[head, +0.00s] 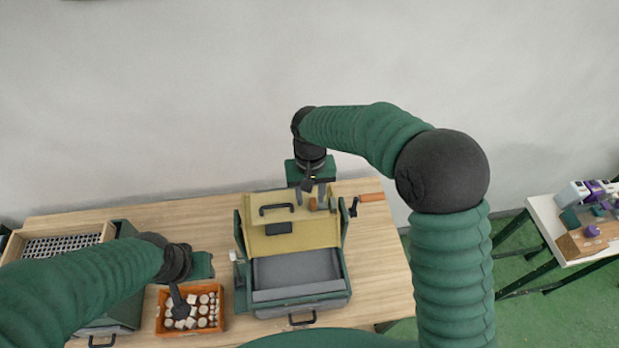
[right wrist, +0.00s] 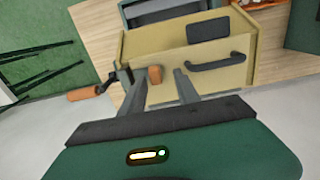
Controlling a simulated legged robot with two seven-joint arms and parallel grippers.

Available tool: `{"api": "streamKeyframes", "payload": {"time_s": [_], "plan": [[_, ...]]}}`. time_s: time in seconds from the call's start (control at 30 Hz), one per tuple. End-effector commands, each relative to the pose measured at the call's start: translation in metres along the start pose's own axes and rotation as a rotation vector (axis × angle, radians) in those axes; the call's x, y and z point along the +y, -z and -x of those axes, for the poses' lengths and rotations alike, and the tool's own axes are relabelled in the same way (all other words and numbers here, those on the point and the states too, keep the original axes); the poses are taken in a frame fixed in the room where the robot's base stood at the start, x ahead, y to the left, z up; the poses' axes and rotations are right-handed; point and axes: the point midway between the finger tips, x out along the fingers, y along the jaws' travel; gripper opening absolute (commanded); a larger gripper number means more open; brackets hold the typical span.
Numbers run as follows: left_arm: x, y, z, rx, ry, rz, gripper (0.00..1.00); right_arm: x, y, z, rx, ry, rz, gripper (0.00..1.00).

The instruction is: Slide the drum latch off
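A green case (head: 345,275) stands open on the wooden table, with a tan panel (head: 290,238) along its back part. A small orange-brown block, which looks like the drum latch (head: 313,204), sits near the panel's back right corner. It also shows in the right wrist view (right wrist: 155,75). My right gripper (head: 311,194) is above the panel's back edge, fingers apart. In the right wrist view the block appears between the two fingers (right wrist: 162,88); I cannot tell whether either touches it.
A crank with an orange handle (head: 371,197) sticks out right of the case. A black handle (head: 277,208) is on the panel, left of the block. An orange tray (head: 214,325) of pale pieces is at left, beside a gridded box (head: 107,230). A white side table (head: 540,213) stands right.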

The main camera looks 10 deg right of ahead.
Motion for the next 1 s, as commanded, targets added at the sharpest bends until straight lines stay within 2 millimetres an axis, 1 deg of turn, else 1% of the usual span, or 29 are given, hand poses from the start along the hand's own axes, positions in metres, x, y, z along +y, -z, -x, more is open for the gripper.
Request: {"api": "streamKeyframes", "payload": {"time_s": [0.03, 0.17, 0.23, 0.4, 0.5, 0.6, 0.7, 1.0], "plan": [[0.0, -0.002, -0.008, 0.0, 0.0, 0.0, 0.36, -0.001, 0.001, 0.008, 0.008, 0.002, -0.001, 0.38], [0.0, -0.005, -0.02, 0.0, 0.0, 0.0, 0.36, -0.002, 0.001, 0.044, 0.01, 0.002, 0.0, 0.38], [0.0, -0.006, -0.026, 0.0, 0.0, 0.0, 0.36, -0.002, 0.001, 0.066, 0.01, 0.002, 0.0, 0.38], [0.0, -0.008, -0.034, 0.0, 0.0, 0.0, 0.36, -0.003, 0.001, 0.115, 0.009, 0.003, 0.0, 0.38], [0.0, -0.008, -0.035, 0.0, 0.0, 0.0, 0.36, -0.004, 0.001, 0.135, 0.006, 0.002, 0.001, 0.38], [0.0, -0.009, -0.036, 0.0, 0.0, 0.0, 0.36, -0.004, 0.001, 0.147, 0.003, 0.001, 0.002, 0.38], [0.0, -0.009, -0.036, 0.0, 0.0, 0.0, 0.36, -0.003, 0.001, 0.152, 0.002, 0.0, 0.001, 0.38], [0.0, -0.009, -0.036, 0.0, 0.0, 0.0, 0.36, -0.003, 0.0, 0.153, 0.002, 0.0, 0.001, 0.38]]}}
